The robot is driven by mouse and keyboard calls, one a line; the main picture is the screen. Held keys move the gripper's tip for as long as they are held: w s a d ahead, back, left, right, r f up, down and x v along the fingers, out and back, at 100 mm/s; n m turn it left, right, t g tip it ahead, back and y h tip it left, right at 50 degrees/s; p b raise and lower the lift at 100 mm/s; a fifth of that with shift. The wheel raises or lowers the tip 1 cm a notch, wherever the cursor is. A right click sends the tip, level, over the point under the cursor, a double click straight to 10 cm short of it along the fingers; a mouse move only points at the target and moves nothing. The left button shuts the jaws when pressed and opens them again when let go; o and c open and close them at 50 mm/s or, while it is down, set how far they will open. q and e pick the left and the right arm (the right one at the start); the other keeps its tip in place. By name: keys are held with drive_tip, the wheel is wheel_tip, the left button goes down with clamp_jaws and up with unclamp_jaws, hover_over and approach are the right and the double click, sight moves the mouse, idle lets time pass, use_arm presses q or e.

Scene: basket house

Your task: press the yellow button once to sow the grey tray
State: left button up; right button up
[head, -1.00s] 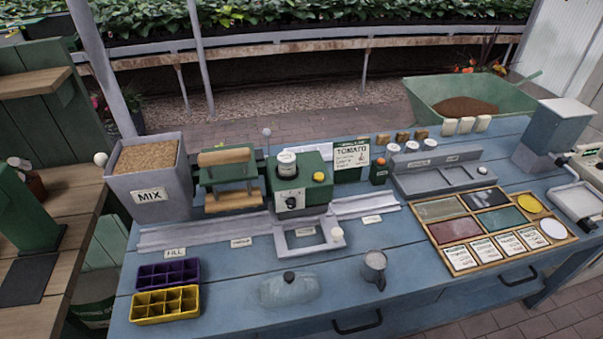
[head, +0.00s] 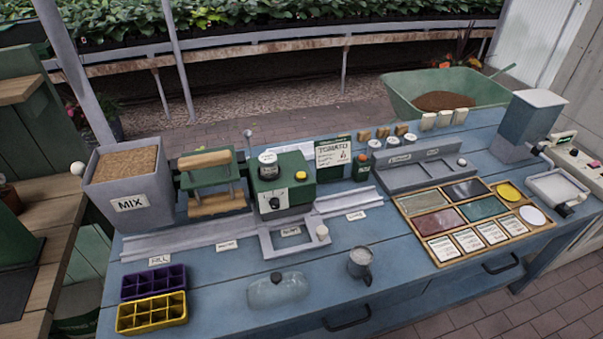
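A grey frame (head: 268,246) with a pale knob sits in front of the machine, at the grey rail. I cannot make out a grey cell tray. A purple cell tray (head: 153,282) and a yellow cell tray (head: 151,314) lie at the bench's front left. Neither of my grippers shows in the head view.
The grey MIX bin (head: 131,203) and a green press (head: 211,183) stand left of the machine. A wooden sorting board (head: 470,257) lies right. The blue bench (head: 222,273) has bare room between them.

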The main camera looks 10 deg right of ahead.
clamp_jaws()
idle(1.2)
